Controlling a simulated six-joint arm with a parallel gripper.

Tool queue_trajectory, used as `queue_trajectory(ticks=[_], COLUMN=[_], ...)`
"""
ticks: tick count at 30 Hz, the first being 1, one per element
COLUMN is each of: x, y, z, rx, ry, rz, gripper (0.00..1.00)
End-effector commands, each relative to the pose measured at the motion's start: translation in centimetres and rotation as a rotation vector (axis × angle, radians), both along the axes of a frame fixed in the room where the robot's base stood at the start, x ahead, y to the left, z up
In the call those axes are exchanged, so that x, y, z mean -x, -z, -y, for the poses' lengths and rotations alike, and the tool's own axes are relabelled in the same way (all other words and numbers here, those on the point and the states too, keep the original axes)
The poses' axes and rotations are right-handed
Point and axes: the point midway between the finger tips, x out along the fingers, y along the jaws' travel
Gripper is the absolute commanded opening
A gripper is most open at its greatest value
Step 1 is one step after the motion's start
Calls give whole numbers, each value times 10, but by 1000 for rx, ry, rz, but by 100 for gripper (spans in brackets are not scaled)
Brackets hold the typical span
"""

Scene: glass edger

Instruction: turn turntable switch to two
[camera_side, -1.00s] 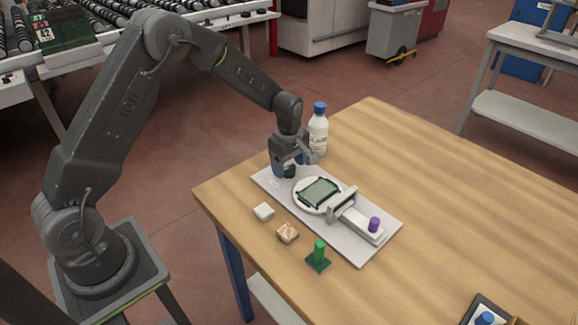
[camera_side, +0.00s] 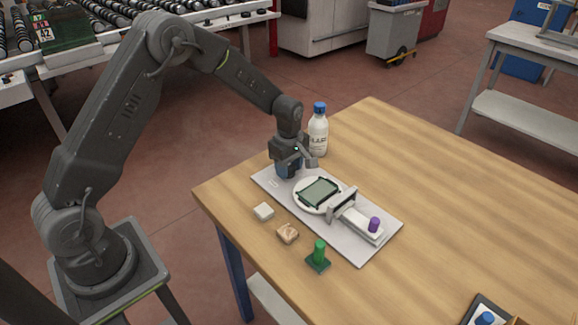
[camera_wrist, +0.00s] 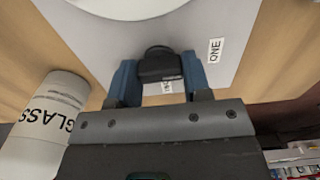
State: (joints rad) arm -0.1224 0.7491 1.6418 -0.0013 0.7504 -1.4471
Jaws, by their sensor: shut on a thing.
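The turntable switch shows in the wrist view as a black knob (camera_wrist: 160,65) on the grey base plate (camera_wrist: 225,25). My gripper (camera_wrist: 158,75) is shut on it, with one blue finger on each side. A label reading "ONE" (camera_wrist: 215,50) lies to the right of the knob. Another label (camera_wrist: 167,87) is partly hidden between the fingers. In the side view my gripper (camera_side: 289,170) is down at the plate's back left end and hides the knob. The round white turntable (camera_side: 301,203) beside it carries a dark green framed glass piece (camera_side: 319,192).
A white bottle with a blue cap (camera_side: 318,132) stands close behind my gripper. A slide with a purple knob (camera_side: 374,225) is on the plate's right end. A white block (camera_side: 263,211), a brown block (camera_side: 288,233) and a green-handled piece (camera_side: 319,255) lie in front.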

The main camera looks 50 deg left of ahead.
Motion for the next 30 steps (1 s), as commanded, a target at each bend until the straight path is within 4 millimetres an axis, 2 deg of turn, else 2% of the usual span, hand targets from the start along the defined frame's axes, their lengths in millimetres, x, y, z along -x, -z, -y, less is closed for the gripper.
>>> queue_trajectory(ticks=[11, 30], x=[0, 0], y=[0, -1], z=[0, 0], rx=[-1, -2], ry=[99, 669], rz=[0, 1], gripper=[21, 21])
